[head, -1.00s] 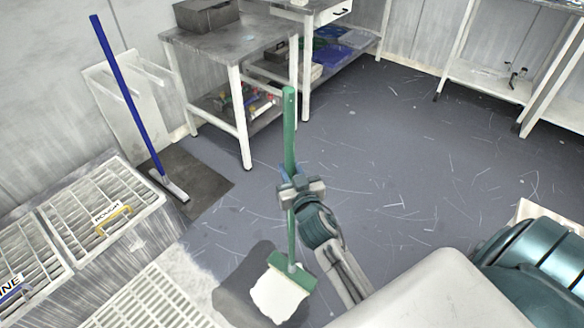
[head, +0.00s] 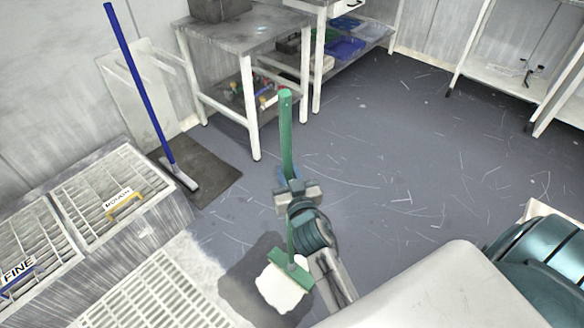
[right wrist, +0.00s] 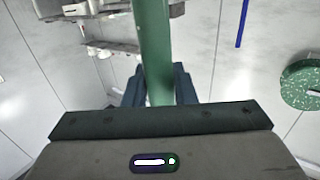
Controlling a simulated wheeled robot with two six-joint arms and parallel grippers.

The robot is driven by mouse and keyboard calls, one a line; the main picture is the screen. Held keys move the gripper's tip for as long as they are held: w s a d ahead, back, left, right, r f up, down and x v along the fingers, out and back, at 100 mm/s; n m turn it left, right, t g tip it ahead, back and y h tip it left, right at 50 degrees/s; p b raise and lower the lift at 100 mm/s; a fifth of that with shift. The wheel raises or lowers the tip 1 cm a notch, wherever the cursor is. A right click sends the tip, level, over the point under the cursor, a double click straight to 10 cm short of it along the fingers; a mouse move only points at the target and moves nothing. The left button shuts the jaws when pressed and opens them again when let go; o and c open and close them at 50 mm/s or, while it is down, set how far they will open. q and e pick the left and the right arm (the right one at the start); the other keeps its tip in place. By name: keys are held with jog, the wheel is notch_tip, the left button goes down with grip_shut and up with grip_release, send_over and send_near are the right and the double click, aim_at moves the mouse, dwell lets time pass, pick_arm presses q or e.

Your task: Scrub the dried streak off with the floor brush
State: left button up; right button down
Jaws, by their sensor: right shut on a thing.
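The green floor brush (head: 287,140) stands nearly upright, with a green head and a white face (head: 279,291) low in the head view. My right gripper (head: 292,190) is shut around its green handle at about mid-height. The handle also runs up between the fingers in the right wrist view (right wrist: 154,50). The brush head is at or just above the floor; I cannot tell if it touches. A darker grey patch (head: 240,293) lies around the head; I cannot tell whether it is the streak or a shadow. My left gripper is out of view.
A blue-handled tool (head: 140,90) leans over a dark mat (head: 215,176) at the left. Grated bins (head: 88,190) marked ROUGH and FINE stand at lower left. A metal table (head: 235,38) stands behind. The scratched grey floor (head: 400,165) at centre right is clear.

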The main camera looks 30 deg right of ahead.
jog(key=shift+s+a+r, duration=0.2)
jog(key=shift+s+a, duration=0.05)
jog(key=shift+a, duration=0.5)
